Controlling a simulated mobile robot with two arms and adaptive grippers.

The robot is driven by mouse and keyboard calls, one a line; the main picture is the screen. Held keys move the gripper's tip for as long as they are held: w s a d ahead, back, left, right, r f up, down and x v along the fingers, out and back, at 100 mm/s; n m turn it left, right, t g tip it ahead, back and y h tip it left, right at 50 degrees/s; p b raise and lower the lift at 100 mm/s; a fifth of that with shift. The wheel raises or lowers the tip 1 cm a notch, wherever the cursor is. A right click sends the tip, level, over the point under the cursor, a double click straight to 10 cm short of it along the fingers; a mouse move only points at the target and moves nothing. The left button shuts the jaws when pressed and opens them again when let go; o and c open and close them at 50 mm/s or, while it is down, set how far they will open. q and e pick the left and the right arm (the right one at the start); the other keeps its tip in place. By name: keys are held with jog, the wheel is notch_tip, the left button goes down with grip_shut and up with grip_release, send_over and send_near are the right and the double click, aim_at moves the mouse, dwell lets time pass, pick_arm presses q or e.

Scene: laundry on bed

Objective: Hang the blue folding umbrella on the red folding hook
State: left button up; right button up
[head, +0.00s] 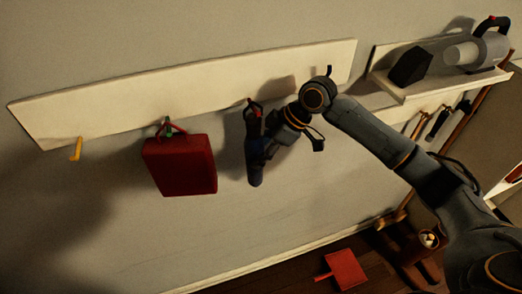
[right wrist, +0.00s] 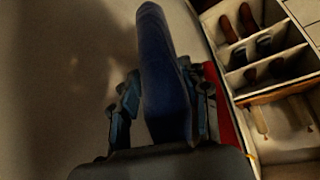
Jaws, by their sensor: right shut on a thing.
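The blue folding umbrella (head: 255,172) hangs upright, handle up, in front of the wall below the white rail. My right gripper (head: 262,150) is shut on its body from the right. The umbrella also shows in the right wrist view (right wrist: 163,70), between the two fingers of my right gripper (right wrist: 165,105). The red folding hook (head: 258,113) shows as a small red spot at the umbrella's top, by the dark strap loop (head: 250,103). I cannot tell whether the loop is around the hook or only in front of it. My left gripper is not in view.
The white rail (head: 200,92) also carries a yellow hook (head: 76,149) and a green hook (head: 168,125) with a red bag (head: 180,165). A dark hook (head: 329,71) is at right. A shelf (head: 415,90) stands further right. A red dustpan (head: 346,268) lies on the floor.

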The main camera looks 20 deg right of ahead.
dwell(0.4)
jog(key=o, duration=1.5)
jog(key=shift+c, duration=0.2)
